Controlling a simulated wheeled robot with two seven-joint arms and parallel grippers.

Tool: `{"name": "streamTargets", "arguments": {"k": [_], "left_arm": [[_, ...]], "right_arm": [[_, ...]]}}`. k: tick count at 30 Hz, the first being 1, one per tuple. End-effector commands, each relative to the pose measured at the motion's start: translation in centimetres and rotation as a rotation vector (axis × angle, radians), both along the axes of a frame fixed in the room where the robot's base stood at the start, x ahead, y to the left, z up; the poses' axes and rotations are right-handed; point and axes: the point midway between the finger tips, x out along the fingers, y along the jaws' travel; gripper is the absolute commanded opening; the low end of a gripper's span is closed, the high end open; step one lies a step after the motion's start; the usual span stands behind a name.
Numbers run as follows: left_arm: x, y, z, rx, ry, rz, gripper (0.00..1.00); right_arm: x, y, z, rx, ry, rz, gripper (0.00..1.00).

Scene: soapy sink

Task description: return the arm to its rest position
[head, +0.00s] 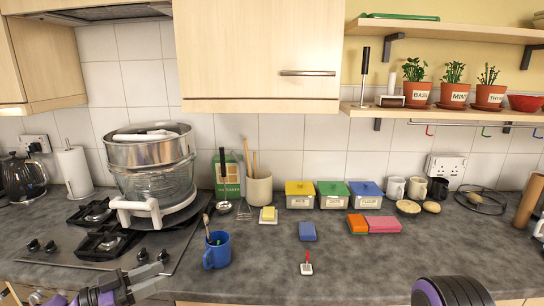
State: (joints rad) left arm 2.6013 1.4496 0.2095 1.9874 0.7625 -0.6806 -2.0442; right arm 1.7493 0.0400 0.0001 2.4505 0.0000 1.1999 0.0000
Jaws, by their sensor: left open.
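My left gripper (146,282) is at the lower left edge of the head view, in front of the counter's front edge and below the hob. A purple and black part of my right arm (452,291) shows at the bottom right. My right gripper is out of the picture.
The counter (370,270) is clear at the front centre and right. A blue mug (217,252) with utensils stands near my left gripper. A small red-handled brush (307,266) lies near the front edge.

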Motion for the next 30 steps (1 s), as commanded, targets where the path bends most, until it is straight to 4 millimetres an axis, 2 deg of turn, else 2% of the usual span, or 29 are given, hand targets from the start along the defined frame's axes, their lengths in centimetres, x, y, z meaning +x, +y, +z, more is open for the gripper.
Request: {"name": "streamTargets", "arguments": {"k": [8,13,17,20,23,24,26,27,29,30], "left_arm": [[1.3,1.1,-1.4,-0.124,0.273,0.101,0.41],[2.0,1.6,-3.5,-0.237,0.531,0.218,0.41],[2.2,1.6,-6.4,-0.314,0.781,0.357,0.41],[1.4,1.5,-10.3,-0.358,0.996,0.525,0.41],[-0.9,1.9,-16.0,-0.384,1.208,0.785,0.41],[-2.5,2.2,-18.8,-0.388,1.274,0.92,0.41],[-5.6,3.1,-23.0,-0.386,1.328,1.137,0.41],[-7.9,3.7,-25.3,-0.376,1.33,1.264,0.41],[-11.4,4.4,-28.1,-0.345,1.299,1.408,0.41],[-13.7,4.8,-29.7,-0.309,1.27,1.473,0.41]], "right_arm": [[0.1,0.0,0.0,0.0,-0.002,0.001,0.43],[0.1,0.0,0.0,0.0,-0.001,0.0,0.43],[0.0,0.0,0.0,0.0,-0.001,0.0,0.43],[0.1,0.0,-0.3,0.0,-0.001,0.0,0.43],[0.1,0.0,-0.7,0.0,-0.001,0.0,0.43],[0.1,0.0,-1.0,0.0,-0.001,0.0,0.43],[0.1,0.0,-1.5,0.0,-0.001,0.0,0.43],[0.1,0.0,-1.8,0.0,-0.001,0.0,0.43],[0.1,0.0,-2.2,0.0,-0.001,0.0,0.43],[0.1,0.0,-2.5,0.0,-0.001,0.0,0.43]]}}
